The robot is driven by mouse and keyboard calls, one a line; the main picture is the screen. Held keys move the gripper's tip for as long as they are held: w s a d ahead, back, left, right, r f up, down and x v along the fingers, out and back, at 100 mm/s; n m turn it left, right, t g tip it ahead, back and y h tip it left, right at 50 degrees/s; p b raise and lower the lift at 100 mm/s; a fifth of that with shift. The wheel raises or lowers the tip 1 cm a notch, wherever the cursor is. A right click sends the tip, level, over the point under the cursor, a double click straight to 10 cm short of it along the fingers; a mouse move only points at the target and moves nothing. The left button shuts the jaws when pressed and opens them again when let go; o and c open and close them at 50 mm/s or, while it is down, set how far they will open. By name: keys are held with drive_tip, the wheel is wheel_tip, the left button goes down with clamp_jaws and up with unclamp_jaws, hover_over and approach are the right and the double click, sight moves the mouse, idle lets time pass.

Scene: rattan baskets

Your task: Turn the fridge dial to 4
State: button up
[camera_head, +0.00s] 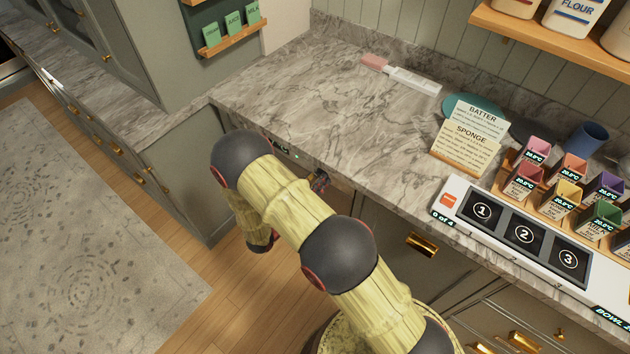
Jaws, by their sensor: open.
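The fridge dial cannot be made out clearly. A dark strip with small pale marks (283,150) shows under the counter's front edge, just beyond my arm; its markings are too small to read. My arm bends over in front of the cabinet fronts and hides much of that area. A small dark part of my gripper (320,181) shows past the arm, close to the cabinet front below the counter edge. It is open, and nothing is seen held in it. Whether it touches anything cannot be told.
The marble counter (310,105) is mostly clear at left. A pink-and-white utensil (400,75), recipe cards (470,138), colored containers (565,190), a blue cup (587,138) and a numbered panel (523,232) stand to the right.

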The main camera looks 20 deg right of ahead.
drive_tip(key=shift+c, duration=0.4)
drive_tip(key=c, duration=1.1)
drive_tip(key=shift+m, duration=0.4)
drive_tip(key=shift+a+m+b, duration=0.1)
drive_tip(key=shift+m+b, duration=5.95)
drive_tip(key=shift+m, duration=5.35)
drive_tip(key=o, duration=1.2)
